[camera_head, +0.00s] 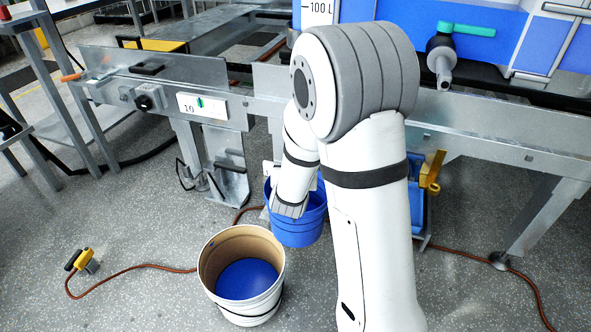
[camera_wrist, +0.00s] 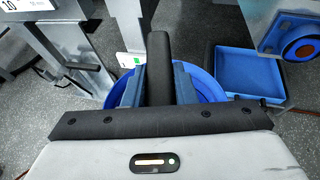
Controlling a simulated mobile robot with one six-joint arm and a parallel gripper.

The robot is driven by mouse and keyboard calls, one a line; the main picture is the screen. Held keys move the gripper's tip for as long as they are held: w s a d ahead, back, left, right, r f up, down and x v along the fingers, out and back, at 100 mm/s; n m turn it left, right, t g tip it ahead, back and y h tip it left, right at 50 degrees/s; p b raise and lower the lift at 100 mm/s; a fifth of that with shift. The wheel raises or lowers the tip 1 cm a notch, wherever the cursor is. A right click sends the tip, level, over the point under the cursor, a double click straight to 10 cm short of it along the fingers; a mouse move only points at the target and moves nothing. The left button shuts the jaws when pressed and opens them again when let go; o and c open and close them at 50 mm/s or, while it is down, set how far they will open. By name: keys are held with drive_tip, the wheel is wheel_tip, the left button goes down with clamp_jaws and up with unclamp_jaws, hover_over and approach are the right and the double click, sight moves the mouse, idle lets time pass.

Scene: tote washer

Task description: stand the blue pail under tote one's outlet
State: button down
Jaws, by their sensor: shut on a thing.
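The blue pail (camera_head: 300,228) is in the head view, below the steel frame and behind a white bucket; my arm hides part of it. In the wrist view its blue rim (camera_wrist: 207,84) curves behind my fingers. My gripper (camera_wrist: 158,88) is shut on the pail, around a dark upright bar that may be its handle. Whether the pail touches the floor is unclear. A blue tote (camera_head: 390,14) marked 100 L sits at the top. Its outlet tap (camera_head: 441,62) has a teal handle and points down, right of and above the pail. No tote number is readable.
A blue tray (camera_wrist: 250,72) lies right of the pail. A reddish hose (camera_head: 140,267) crosses the floor near a yellow fitting (camera_head: 87,261). Steel legs (camera_head: 545,215) stand at right.

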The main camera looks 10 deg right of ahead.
drive_tip(key=shift+w+r, duration=0.1)
drive_tip(key=shift+w, duration=0.05)
drive_tip(key=shift+d, duration=0.25)
drive_tip(key=s+d+f+m+g+h+p, duration=0.1)
drive_tip(key=d+f+m+g+h, duration=0.35)
drive_tip(key=d, duration=0.45)
drive_tip(key=d+f+m+g+h+p, duration=0.1)
drive_tip(key=d+f+m+g+h, duration=0.4)
drive_tip(key=d, duration=0.4)
drive_tip(key=s+d+f+m+g+y+p, duration=0.1)
drive_tip(key=s+d+f+m+g, duration=0.3)
drive_tip(key=s+f, duration=0.3)
drive_tip(key=s+d+f+m+g+y+p, duration=0.1)
drive_tip(key=s+d+f+m+g, duration=0.3)
drive_tip(key=s+f+m+g, duration=0.2)
drive_tip(key=shift+s+f+m, duration=0.5)
drive_tip(key=shift+s+m, duration=0.25)
drive_tip(key=shift+s, duration=0.05)
drive_tip(key=shift+a+g, duration=0.1)
drive_tip(key=shift+g, duration=0.15)
drive_tip(key=shift+w+f, duration=0.1)
drive_tip(key=shift+f, duration=0.05)
